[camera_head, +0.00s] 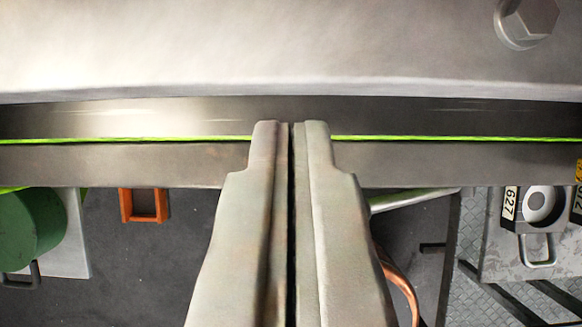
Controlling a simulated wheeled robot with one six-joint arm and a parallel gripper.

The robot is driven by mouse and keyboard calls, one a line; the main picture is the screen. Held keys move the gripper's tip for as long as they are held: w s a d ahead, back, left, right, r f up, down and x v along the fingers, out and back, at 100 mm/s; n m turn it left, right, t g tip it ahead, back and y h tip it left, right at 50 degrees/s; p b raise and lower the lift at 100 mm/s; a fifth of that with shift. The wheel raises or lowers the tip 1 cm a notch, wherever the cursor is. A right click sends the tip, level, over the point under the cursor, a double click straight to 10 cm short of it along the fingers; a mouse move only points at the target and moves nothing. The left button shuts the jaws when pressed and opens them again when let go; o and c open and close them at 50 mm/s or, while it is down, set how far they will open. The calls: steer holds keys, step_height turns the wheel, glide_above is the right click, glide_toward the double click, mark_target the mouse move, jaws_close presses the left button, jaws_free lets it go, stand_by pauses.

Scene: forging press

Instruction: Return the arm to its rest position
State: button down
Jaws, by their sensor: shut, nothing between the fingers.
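My gripper (290,126) reaches up from the bottom middle of the camera_head view. Its two thick grey fingers lie side by side with only a thin dark line between them, so it is shut and empty. The fingertips overlap a wide dark metal band with a bright green line (430,138). I cannot tell whether they touch it or only pass in front of it. The rest of my arm does not show.
A large pale metal body (250,45) with a hex bolt (527,22) fills the top. Below are a green cylinder (27,228), an orange frame (127,207), a copper pipe (399,280) and a block marked 627 (510,204). Dark floor (140,270) shows at lower left.

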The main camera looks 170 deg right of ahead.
steer(key=a+v, duration=0.1)
steer(key=v, duration=0.6)
steer(key=s+d+f+t, duration=0.1)
steer(key=s+d+t, duration=0.15)
steer(key=d, duration=0.55)
steer(key=s+d+f+t+y, duration=0.1)
steer(key=s+d, duration=0.2)
steer(key=d, duration=0.5)
steer(key=s+d+f+t, duration=0.1)
steer(key=s+d+t, duration=0.15)
steer(key=d, duration=0.45)
steer(key=s+d+f+m+t+h, duration=0.1)
steer(key=s+d+f+t, duration=0.1)
steer(key=s+d+f, duration=0.5)
steer(key=s+d+f+m+t+h, duration=0.1)
steer(key=s+d+f+t, duration=0.2)
steer(key=s+d+f, duration=0.4)
steer(key=s+d, duration=0.1)
steer(key=s, duration=0.4)
steer(key=shift+d+f+m, duration=0.3)
steer(key=shift+d+f, duration=0.1)
